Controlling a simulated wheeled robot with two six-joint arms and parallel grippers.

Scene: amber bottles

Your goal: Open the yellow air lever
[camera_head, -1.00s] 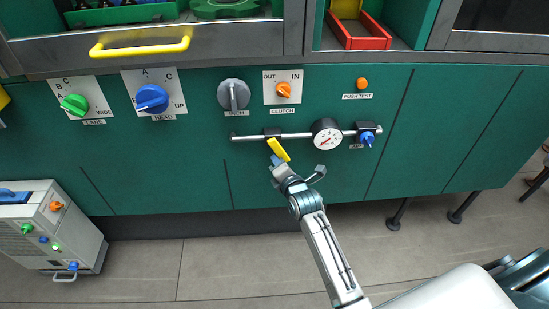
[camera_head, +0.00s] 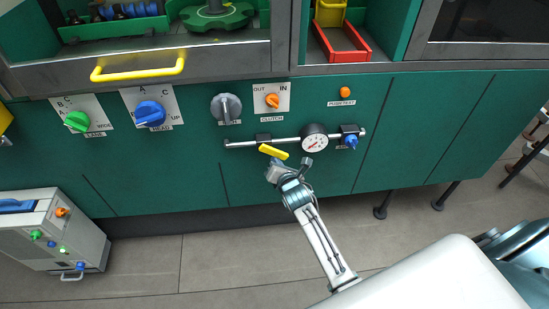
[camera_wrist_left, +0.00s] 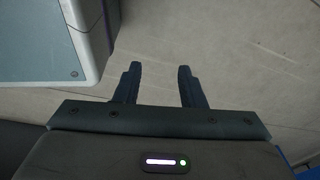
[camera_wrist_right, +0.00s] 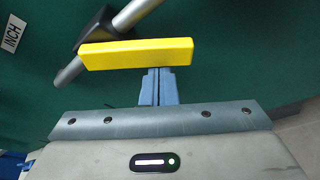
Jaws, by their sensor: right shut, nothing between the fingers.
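The yellow air lever (camera_head: 273,152) sits on the metal air pipe (camera_head: 240,144), left of the round gauge (camera_head: 314,140). It tilts slightly down to the right, nearly along the pipe. In the right wrist view the lever (camera_wrist_right: 135,53) crosses just beyond my fingertips. My right gripper (camera_head: 274,169) is shut and empty, its tips against or very close to the lever's lower edge; in the right wrist view the shut fingers (camera_wrist_right: 159,76) show side by side. My left gripper (camera_wrist_left: 158,72) is open and empty above the floor, seen only in the left wrist view.
A blue knob (camera_head: 350,142) ends the pipe at right. Grey, orange and blue knobs line the green panel above and left. A yellow drawer handle (camera_head: 137,70) juts out above. A grey box (camera_head: 50,230) stands on the floor at left. Floor in front is clear.

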